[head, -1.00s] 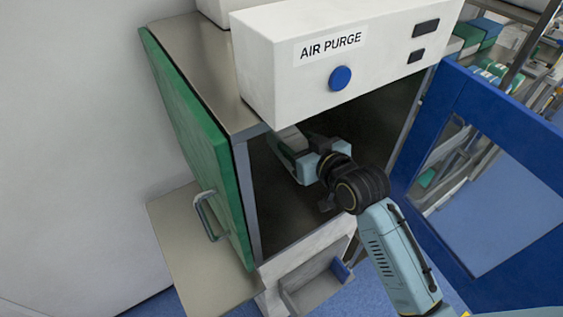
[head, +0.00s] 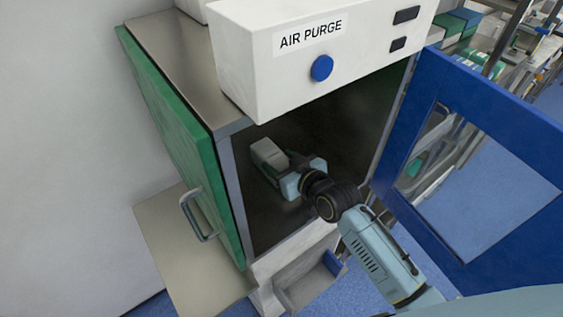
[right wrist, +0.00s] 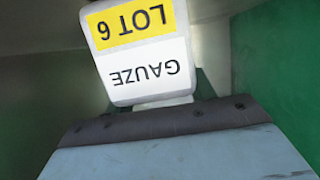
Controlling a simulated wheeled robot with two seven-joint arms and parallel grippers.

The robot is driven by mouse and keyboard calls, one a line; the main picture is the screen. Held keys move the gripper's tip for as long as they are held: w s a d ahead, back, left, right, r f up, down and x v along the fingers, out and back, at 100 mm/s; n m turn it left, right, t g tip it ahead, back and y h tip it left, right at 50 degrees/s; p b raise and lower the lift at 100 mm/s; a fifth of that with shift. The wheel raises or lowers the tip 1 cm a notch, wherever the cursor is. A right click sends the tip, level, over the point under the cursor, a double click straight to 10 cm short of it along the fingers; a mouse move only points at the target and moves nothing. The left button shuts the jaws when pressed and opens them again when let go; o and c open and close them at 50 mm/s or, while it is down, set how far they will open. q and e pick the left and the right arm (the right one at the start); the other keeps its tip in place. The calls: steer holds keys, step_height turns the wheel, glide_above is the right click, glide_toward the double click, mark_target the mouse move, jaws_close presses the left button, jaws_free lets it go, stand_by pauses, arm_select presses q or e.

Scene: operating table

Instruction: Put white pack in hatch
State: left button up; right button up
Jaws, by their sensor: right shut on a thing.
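The hatch (head: 232,205) is a metal box with a dark inside, open toward me under the "AIR PURGE" panel. My right gripper (head: 280,172) is inside it, shut on the white pack (head: 268,154). In the right wrist view the white pack (right wrist: 140,50) shows a yellow "LOT 6" label and the word "GAUZE", upside down in the picture. My gripper's fingers are mostly hidden there behind the wrist housing. I cannot tell whether the pack touches the hatch floor. My left gripper is not in view.
The blue door (head: 399,150) with a window stands open at the right of the hatch. A green door (head: 190,160) with a handle (head: 198,220) is on the left side. The white panel (head: 300,65) with a blue button (head: 322,68) overhangs the opening.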

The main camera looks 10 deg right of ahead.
steer(key=o, duration=1.2)
steer(key=shift+f, duration=0.1)
steer(key=shift+c, duration=0.2)
steer(key=shift+s+r, duration=0.1)
steer(key=shift+r, duration=0.15)
steer(key=v, duration=1.1)
steer(key=shift+s+d+p, duration=0.2)
steer(key=shift+s+p, duration=0.15)
steer(key=shift+p, duration=0.1)
steer(key=shift+r, duration=0.1)
